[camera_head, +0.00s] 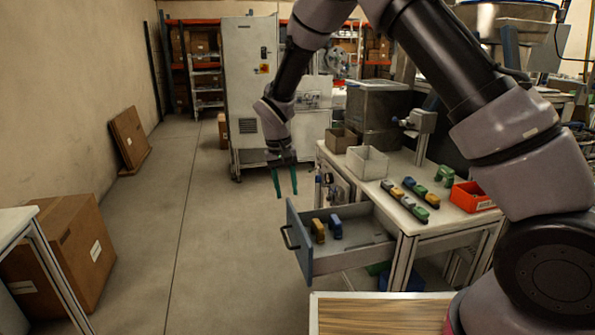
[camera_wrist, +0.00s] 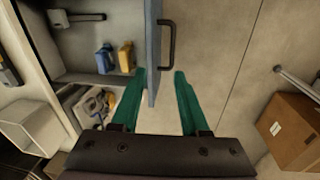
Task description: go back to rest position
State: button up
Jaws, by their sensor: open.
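My gripper (camera_head: 286,190) has two green fingers pointing down, spread apart and empty. It hangs near the far corner of the pulled-out drawer's blue-grey front (camera_head: 302,250). In the wrist view, the drawer front (camera_wrist: 153,40) reaches between the fingers of my gripper (camera_wrist: 160,74), close to the left finger. I cannot tell the height gap between them. The drawer handle (camera_wrist: 169,42) lies beyond the fingertips.
A cardboard box (camera_head: 65,255) stands at the left. A wood-topped surface (camera_head: 380,318) is in front. The floor (camera_head: 215,235) left of the drawer is clear.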

jog(key=s+d+r+m+t+y, duration=0.1)
jog(key=s+d+r+m+y, duration=0.1)
jog(key=d+r, duration=0.8)
jog(key=s+d+r+m+t+y, duration=0.1)
jog(key=d+r+m, duration=0.1)
jog(key=d+r, duration=0.85)
jog(key=s+d+r+m+t, duration=0.1)
jog(key=s+d+r+t, duration=0.1)
jog(key=s+d+r, duration=0.3)
jog(key=s+d+r+m+t, duration=0.2)
jog(key=s+d+r, duration=0.3)
jog(key=s, duration=0.8)
jog(key=shift+d+r+t, duration=0.3)
jog(key=shift+d+r, duration=0.1)
jog(key=shift+d, duration=0.25)
